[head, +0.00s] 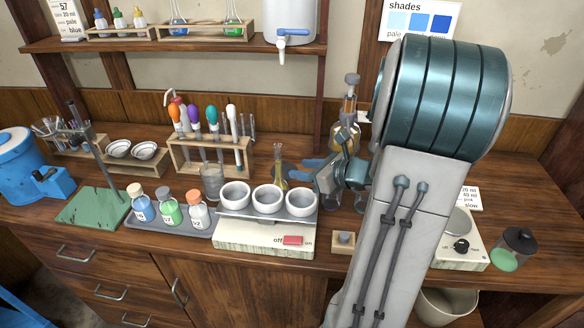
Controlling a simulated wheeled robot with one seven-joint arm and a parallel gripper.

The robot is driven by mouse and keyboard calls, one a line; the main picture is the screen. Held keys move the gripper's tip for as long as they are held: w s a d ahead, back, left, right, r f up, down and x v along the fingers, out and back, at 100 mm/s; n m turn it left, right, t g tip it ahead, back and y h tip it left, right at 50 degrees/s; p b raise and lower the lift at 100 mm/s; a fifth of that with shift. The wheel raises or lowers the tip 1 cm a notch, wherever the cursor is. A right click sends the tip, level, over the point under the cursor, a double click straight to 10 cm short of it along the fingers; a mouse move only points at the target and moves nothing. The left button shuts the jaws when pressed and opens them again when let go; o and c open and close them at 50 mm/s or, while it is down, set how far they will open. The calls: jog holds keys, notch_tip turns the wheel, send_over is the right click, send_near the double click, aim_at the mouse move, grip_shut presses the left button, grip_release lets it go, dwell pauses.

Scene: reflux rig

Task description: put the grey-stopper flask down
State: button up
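A glass flask (345,138) with amber liquid and a grey stopper (351,79) shows upright in the head view, just left of my large arm joint. Its lower part is hidden behind my wrist. My gripper (326,178) is at the flask's lower front, over the counter right of the white bowls. I cannot tell whether the flask's base touches the counter (545,208).
Left of my gripper stand a small yellow-liquid flask (279,168), white bowls (268,198) on a switched base (262,237) and a test-tube rack (212,157). A small wooden block (343,245) sits in front.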

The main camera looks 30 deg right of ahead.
jog(key=s+a+n+g, duration=0.1)
jog(key=a+n, duration=0.2)
jog(key=s+a+n+g+y, duration=0.1)
jog(key=s+a+n+g, duration=0.1)
jog(key=a+n, duration=0.1)
jog(key=s+a+r+n+g, duration=0.1)
jog(key=a+n+g, duration=0.1)
jog(key=a, duration=0.2)
jog(key=shift+s+a+n+y, duration=0.15)
jog(key=shift+a+n+y, duration=0.25)
jog(key=s+a+r+n+g+h, duration=0.1)
jog(key=s+n+h, duration=0.3)
jog(key=n, duration=0.7)
jog(key=s+a+r+n+g+h, duration=0.1)
jog(key=s+a+n+g+h, duration=0.2)
jog(key=s+n, duration=0.5)
jog(key=a+n, duration=0.1)
jog(key=n, duration=0.2)
jog(key=shift+s+r+h, duration=0.2)
jog(key=shift+s+h, duration=0.2)
